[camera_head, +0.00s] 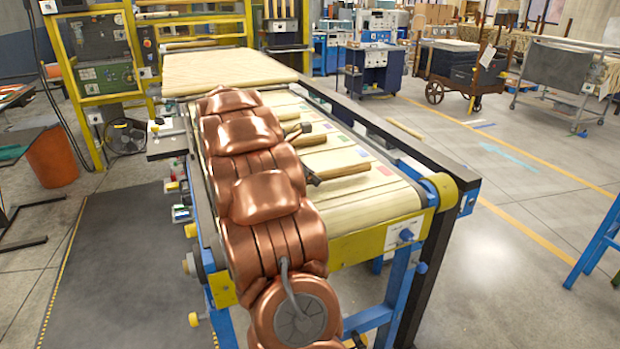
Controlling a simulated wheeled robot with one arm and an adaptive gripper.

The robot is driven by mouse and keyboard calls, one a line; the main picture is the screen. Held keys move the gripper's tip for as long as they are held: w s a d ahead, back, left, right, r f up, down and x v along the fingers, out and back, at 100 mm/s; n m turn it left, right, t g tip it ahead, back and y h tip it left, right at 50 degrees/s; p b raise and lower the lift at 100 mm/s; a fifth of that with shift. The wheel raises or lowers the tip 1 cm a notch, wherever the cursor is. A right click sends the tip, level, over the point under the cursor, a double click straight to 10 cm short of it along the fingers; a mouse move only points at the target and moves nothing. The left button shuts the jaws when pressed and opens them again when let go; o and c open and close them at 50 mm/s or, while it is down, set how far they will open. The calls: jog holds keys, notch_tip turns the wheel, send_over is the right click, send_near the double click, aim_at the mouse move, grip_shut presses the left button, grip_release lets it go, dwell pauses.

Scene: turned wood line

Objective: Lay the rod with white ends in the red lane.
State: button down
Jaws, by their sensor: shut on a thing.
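My gripper (312,178) is mostly hidden behind my copper-coloured arm; only dark parts of it show at the arm's right side. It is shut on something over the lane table. Another rod (311,140) shows farther back, partly behind the arm.
A pale wooden board (235,70) lies behind. My arm covers the table's left side.

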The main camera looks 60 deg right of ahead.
jog(key=shift+f, duration=0.55)
jog(key=c, duration=0.8)
grip_release()
jog(key=shift+f, duration=0.15)
jog(key=shift+c, duration=0.2)
jog(key=shift+w+a+r, duration=0.15)
jog(key=shift+a+r, duration=0.05)
jog(key=shift+r, duration=0.2)
jog(key=b+v, duration=0.1)
jog(key=v, duration=0.9)
jog(key=shift+w+a+r, duration=0.15)
jog(key=shift+r, duration=0.1)
jog(key=shift+a+r, duration=0.25)
